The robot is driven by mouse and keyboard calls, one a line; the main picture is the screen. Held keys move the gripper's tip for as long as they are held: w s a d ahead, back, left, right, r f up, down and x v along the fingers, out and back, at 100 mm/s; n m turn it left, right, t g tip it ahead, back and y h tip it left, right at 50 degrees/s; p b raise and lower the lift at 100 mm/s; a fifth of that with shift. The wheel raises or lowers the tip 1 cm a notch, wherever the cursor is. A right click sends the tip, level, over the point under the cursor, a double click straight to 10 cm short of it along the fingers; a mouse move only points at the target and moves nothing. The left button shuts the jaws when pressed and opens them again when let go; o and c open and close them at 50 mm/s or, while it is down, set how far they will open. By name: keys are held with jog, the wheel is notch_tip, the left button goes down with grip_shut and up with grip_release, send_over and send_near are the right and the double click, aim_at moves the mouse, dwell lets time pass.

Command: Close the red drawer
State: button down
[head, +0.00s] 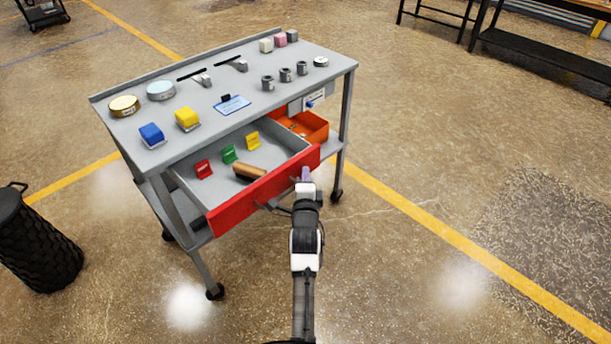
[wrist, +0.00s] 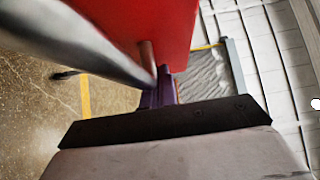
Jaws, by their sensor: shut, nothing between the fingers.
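The red drawer (head: 240,208) of the grey cart is pulled out, its inside showing below the tabletop. Its red front also fills the top of the wrist view (wrist: 150,20). A metal bar handle (wrist: 75,40) runs across the left of the wrist view, on a short post at the drawer front. My gripper (head: 305,174) is shut and empty at the right end of the drawer front. In the wrist view its purple fingertips (wrist: 160,88) are beside the handle post and close to the red face. I cannot tell if they touch.
The drawer holds red, green and yellow tags and a brown cylinder (head: 249,173). An orange bin (head: 316,124) sits on the lower shelf at right. Small parts stand on the grey tabletop (head: 205,125). A black bin (head: 38,240) is at far left. Floor at right is clear.

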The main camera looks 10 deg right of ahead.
aim_at(255, 136)
jog(key=w+a+b, duration=0.4)
jog(key=w+b, duration=0.1)
jog(key=w+a+b, duration=0.4)
jog(key=w+b, duration=0.2)
jog(key=w+a+b, duration=0.4)
jog(key=w+b, duration=0.2)
jog(key=shift+a+f, duration=0.2)
jog(key=shift+w+a+r+b, duration=0.15)
jog(key=shift+w+a+b, duration=0.2)
jog(key=shift+b, duration=0.2)
jog(key=shift+w+r, duration=0.15)
jog(key=shift+r, duration=0.1)
